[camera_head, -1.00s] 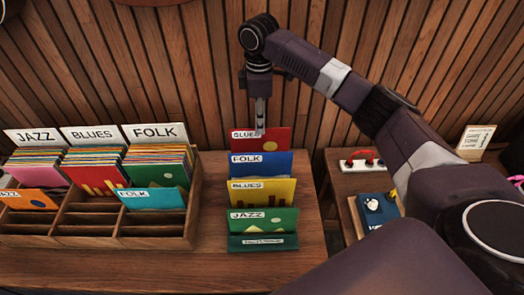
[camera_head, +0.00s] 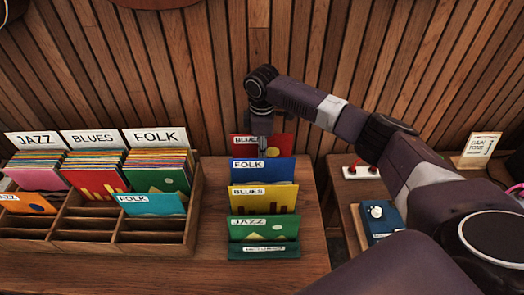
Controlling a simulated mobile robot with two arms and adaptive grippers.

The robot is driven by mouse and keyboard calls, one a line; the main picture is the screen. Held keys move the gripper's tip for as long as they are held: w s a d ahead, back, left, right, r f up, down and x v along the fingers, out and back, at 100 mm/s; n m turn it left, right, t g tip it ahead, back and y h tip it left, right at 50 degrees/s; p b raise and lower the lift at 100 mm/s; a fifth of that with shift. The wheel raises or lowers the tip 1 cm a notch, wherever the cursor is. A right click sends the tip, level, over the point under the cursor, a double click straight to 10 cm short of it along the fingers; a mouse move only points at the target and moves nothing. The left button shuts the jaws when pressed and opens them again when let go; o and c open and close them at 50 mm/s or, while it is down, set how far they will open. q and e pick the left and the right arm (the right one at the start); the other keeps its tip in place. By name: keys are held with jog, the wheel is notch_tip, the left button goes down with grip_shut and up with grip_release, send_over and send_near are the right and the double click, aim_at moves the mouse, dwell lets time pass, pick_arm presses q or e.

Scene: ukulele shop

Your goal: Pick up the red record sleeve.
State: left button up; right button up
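The red record sleeve (camera_head: 283,147) stands upright at the back of a stepped green-fronted display rack (camera_head: 263,251), with a white label, partly hidden, at its top left. Its lower part is hidden behind a blue FOLK sleeve (camera_head: 263,171). My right gripper (camera_head: 263,151) points down at the red sleeve, overlapping its upper middle. Its fingers are seen edge-on, so I cannot tell whether they are open or closed on the sleeve. My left gripper is not in view.
A yellow BLUES sleeve (camera_head: 263,199) and a green JAZZ sleeve (camera_head: 265,229) stand in front. A wooden record bin (camera_head: 190,220) with JAZZ, BLUES and FOLK sections is at left. A side table at right holds a blue pedal (camera_head: 378,219). A slatted wall rises behind.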

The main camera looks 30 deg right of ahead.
jog(key=shift+f, duration=0.45)
jog(key=shift+c, duration=0.3)
grip_shut()
jog(key=shift+r, duration=0.1)
notch_tip(320, 180, up, 13)
jog(key=b, duration=0.3)
jog(key=shift+w, duration=0.1)
notch_tip(320, 180, up, 6)
jog(key=shift+f, duration=0.1)
jog(key=shift+r, duration=0.55)
